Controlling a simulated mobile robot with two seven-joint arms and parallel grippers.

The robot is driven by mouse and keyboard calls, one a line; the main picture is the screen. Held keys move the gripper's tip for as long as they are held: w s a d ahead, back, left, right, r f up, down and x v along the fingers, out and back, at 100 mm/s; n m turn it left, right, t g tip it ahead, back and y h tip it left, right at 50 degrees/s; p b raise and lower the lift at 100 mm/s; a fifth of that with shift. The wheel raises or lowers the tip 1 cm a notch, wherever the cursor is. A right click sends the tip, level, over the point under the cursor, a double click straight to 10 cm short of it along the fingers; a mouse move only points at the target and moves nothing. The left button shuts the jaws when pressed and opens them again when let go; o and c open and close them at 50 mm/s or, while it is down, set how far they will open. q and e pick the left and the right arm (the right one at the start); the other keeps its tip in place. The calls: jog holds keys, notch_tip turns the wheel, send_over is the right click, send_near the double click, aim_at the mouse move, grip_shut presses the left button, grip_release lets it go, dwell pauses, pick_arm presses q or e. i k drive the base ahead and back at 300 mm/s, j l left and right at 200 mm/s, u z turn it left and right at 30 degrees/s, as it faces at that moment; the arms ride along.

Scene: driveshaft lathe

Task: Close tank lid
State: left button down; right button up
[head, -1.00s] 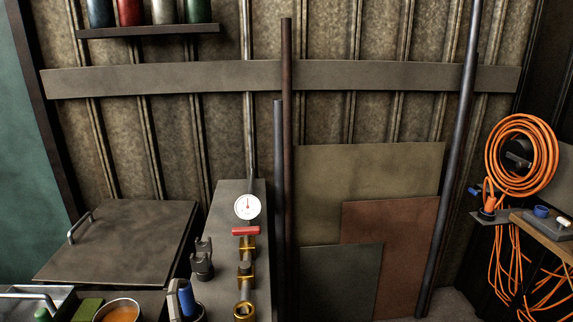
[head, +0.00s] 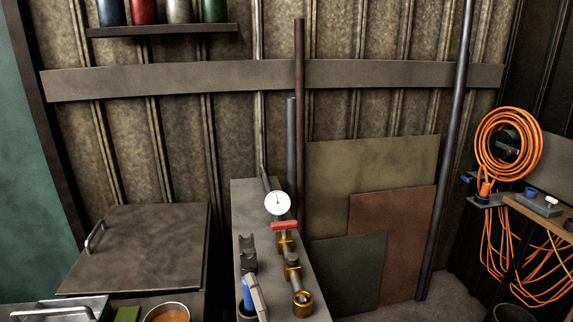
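A dark, flat, square metal lid (head: 145,250) with a light bar handle (head: 95,236) on its left edge is at the left of the head view. It looks like the tank lid. It appears to lie nearly flat, but I cannot tell whether it is fully down, and the tank beneath is mostly hidden. A second bar handle (head: 50,312) shows on a grey metal box at the lower left, cut off by the frame. Neither of my grippers is in view.
To the right of the lid, a grey bench (head: 248,215) carries a white dial gauge (head: 278,203), a red-handled brass valve (head: 285,226) and a blue-handled tool (head: 248,293). Sheets and poles lean on the wall.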

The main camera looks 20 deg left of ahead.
aim_at(141, 248)
jog(key=k+j+z, duration=0.1)
jog(key=j, duration=0.35)
jog(key=k+j+z, duration=0.1)
jog(key=j, duration=0.3)
jog(key=k+j+z, duration=0.1)
jog(key=k+j, duration=0.2)
jog(key=k+j+z, duration=0.1)
jog(key=j, duration=0.4)
jog(key=k+j+z, duration=0.1)
jog(key=j, duration=0.3)
jog(key=k+j, duration=0.3)
jog(key=j+z, duration=0.15)
jog(key=j, duration=0.35)
jog(key=k+j+z, duration=0.1)
jog(key=j, duration=0.85)
jog(key=k+j+z, duration=0.1)
jog(key=j, duration=0.35)
